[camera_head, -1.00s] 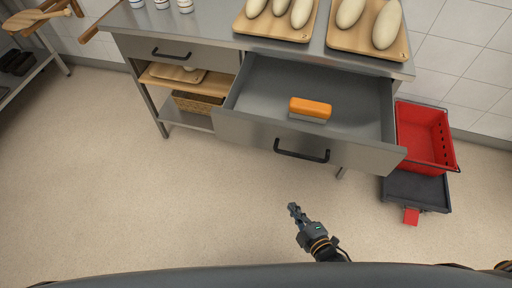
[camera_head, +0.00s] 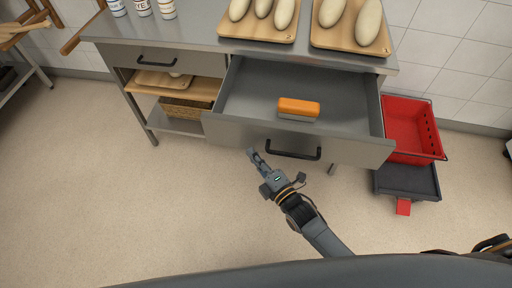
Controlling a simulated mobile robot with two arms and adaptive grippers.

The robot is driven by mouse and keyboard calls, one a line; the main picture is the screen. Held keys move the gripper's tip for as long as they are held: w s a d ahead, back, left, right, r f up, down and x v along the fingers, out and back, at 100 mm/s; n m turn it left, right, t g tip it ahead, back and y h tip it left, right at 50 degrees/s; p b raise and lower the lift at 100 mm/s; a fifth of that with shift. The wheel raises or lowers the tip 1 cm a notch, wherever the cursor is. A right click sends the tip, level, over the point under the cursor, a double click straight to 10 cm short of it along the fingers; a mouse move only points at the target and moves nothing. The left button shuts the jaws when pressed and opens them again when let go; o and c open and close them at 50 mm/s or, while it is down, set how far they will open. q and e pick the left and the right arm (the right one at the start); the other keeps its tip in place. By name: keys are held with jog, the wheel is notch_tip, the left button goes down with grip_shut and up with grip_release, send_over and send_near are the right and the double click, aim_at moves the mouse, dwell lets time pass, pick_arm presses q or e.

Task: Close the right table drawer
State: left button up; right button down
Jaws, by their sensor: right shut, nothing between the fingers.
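The right table drawer (camera_head: 345,151) is pulled well out from under the steel table (camera_head: 199,37). Its front has a black bar handle (camera_head: 293,154). An orange-topped scraper (camera_head: 298,108) lies inside the drawer. My right gripper (camera_head: 253,154) is shut and empty. In the picture it shows just below the drawer front, left of the handle; I cannot tell whether it touches the drawer. My left gripper is not in view.
The left drawer (camera_head: 150,61) is shut. Dough loaves lie on two wooden boards (camera_head: 314,38) on the table. A red crate (camera_head: 408,130) on a dark dolly (camera_head: 406,181) stands right of the drawer. The floor in front is clear.

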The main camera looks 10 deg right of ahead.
jog(key=shift+w+d, duration=0.25)
jog(key=shift+w, duration=0.4)
jog(key=shift+w+d, duration=0.25)
jog(key=shift+w, duration=0.35)
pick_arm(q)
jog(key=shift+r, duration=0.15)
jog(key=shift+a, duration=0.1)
